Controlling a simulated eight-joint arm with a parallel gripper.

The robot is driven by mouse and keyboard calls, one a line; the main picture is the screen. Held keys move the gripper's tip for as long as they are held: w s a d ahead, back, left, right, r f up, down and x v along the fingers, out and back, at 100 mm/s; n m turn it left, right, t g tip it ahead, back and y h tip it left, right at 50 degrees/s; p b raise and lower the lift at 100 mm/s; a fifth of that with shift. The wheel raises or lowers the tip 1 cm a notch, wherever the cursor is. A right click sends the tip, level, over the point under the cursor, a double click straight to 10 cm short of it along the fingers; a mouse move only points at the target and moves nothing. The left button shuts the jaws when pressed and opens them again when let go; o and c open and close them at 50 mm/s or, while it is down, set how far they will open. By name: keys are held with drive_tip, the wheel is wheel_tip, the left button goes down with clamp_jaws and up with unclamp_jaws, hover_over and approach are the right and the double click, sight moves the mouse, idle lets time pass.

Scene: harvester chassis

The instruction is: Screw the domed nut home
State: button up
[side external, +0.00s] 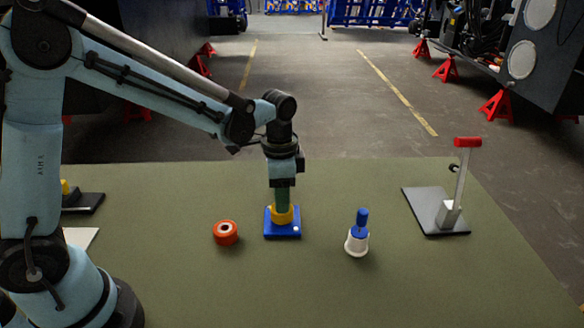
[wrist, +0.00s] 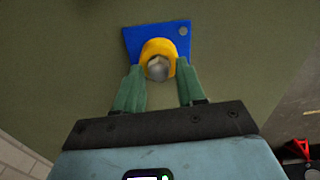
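A yellow round piece (side external: 282,215) sits on a square blue base plate (side external: 283,232) on the green mat. In the wrist view the yellow piece (wrist: 152,48) has a grey rounded top (wrist: 158,69); I cannot tell which part is the domed nut. My gripper (side external: 282,207) points straight down over it. In the wrist view its green fingers (wrist: 159,66) stand apart, one on each side of the yellow piece and grey top. The tips come very close to the yellow sides; whether they press on it is unclear.
An orange-red ring-shaped piece (side external: 226,232) lies left of the blue base. A white cup-like piece with a blue handle (side external: 357,241) stands to the right. Farther right, a red-topped lever (side external: 461,175) rises from a grey plate (side external: 424,208). The front of the mat (side external: 300,290) is clear.

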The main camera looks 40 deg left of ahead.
drive_tip(key=n, duration=0.5)
idle(0.6)
clamp_jaws()
drive_tip(key=m, duration=0.5)
idle(0.3)
drive_tip(key=shift+m, duration=0.6)
drive_tip(key=m, duration=0.4)
